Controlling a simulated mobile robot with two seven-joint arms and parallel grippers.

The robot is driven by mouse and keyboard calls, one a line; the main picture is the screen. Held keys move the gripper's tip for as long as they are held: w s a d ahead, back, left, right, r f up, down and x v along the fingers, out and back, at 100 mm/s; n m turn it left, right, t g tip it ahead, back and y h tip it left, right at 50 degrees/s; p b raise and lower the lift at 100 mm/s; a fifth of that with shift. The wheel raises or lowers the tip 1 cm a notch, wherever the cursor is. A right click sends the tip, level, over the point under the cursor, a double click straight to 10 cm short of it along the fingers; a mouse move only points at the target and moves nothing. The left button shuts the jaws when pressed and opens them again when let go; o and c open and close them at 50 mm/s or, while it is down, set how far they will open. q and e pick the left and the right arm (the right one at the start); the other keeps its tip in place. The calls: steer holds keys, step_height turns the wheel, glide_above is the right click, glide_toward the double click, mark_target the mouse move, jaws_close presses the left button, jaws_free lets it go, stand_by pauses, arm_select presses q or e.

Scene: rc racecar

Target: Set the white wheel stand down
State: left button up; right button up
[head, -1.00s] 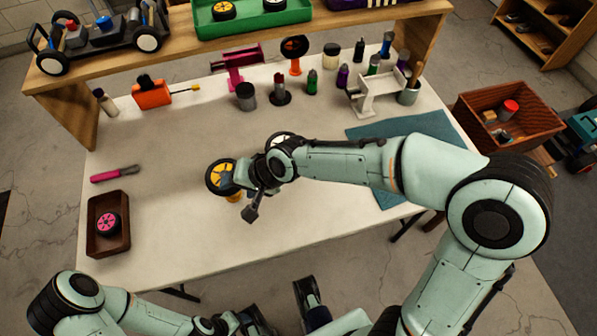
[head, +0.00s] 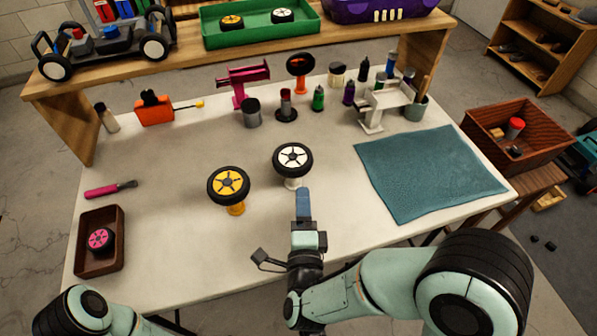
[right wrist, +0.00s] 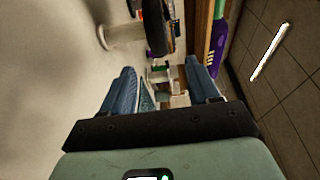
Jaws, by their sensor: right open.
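The white wheel stand (head: 292,184) stands upright on the table with a white-rimmed black wheel (head: 293,157) on top. In the right wrist view the stand (right wrist: 118,36) lies sideways at the top, beside its dark wheel (right wrist: 156,28). My right gripper (head: 303,205) is at the near side of the stand, slightly right, and looks clear of it. Its blue fingers are apart and empty in the right wrist view (right wrist: 162,82). A yellow stand (head: 236,209) with a yellow-rimmed wheel (head: 229,184) is to the left. My left gripper is out of view.
A brown tray (head: 88,268) with a pink wheel is at the left, near a pink-handled tool (head: 110,189). A teal mat (head: 430,172) lies bare at the right. Bottles and a white rack (head: 381,105) stand along the back. The table's front left is clear.

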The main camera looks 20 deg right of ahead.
mark_target(306, 162)
steer(key=x, duration=0.8)
steer(key=shift+s+d+r, duration=0.1)
steer(key=shift+d+r, duration=0.05)
steer(key=shift+d, duration=0.15)
steer(key=shift+f+b+x, duration=0.2)
steer(key=shift+b+x, duration=0.35)
steer(key=shift+x, duration=2.1)
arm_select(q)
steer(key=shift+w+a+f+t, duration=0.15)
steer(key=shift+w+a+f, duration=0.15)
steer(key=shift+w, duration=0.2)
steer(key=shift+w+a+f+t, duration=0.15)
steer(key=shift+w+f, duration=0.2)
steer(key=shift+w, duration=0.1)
arm_select(e)
steer(key=shift+s+d, duration=0.1)
steer(key=shift+d, duration=0.1)
jaws_close()
